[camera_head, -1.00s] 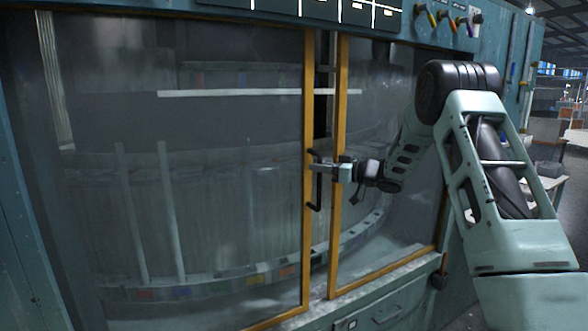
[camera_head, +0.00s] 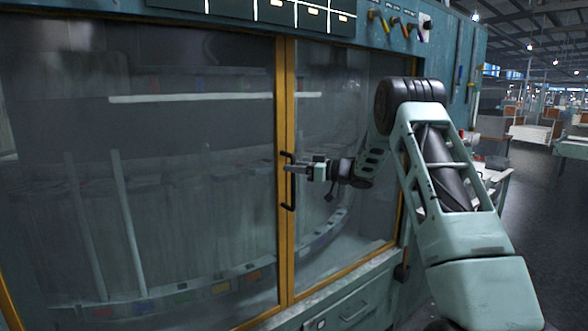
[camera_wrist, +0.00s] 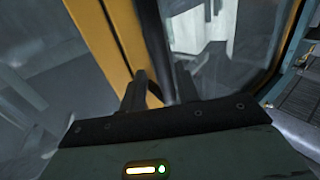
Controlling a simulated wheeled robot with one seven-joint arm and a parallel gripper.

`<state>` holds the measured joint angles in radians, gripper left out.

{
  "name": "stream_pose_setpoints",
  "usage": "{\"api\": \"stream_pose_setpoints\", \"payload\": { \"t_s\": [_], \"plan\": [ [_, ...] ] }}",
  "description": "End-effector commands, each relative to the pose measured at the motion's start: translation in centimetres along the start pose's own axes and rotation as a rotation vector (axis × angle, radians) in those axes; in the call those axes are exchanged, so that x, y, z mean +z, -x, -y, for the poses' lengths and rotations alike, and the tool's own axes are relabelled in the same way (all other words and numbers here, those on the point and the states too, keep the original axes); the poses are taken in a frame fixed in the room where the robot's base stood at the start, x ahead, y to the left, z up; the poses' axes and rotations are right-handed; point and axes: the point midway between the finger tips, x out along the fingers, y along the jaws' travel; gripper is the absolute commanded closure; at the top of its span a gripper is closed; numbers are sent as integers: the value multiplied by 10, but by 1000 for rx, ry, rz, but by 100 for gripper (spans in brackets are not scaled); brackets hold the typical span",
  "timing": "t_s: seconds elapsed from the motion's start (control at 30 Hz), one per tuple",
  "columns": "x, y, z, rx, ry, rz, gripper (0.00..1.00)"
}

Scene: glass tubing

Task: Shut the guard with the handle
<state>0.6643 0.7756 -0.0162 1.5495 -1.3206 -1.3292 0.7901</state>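The guard is a large glass door with a yellow frame (camera_head: 281,245) at the left of the machine front. Its frame stands right beside the yellow frame of the right-hand pane (camera_head: 291,80), with only a thin dark line between them. The wrist view shows dark fingers (camera_wrist: 138,92) close together in front of the yellow frames (camera_wrist: 103,45). Their grip on the handle is not clear there.
My arm reaches in from the right. Open floor and benches (camera_head: 533,132) are further right.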

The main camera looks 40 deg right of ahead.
Motion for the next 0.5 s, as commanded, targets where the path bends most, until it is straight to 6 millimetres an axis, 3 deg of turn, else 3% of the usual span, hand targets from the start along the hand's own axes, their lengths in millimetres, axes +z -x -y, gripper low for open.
{"api": "stream_pose_setpoints", "payload": {
  "t_s": [0.27, 0.5],
  "plan": [
    [2, 7, 1, -2, -1, 1, 68],
    [5, 53, 0, 1, 1, 1, 68]
  ]
}}
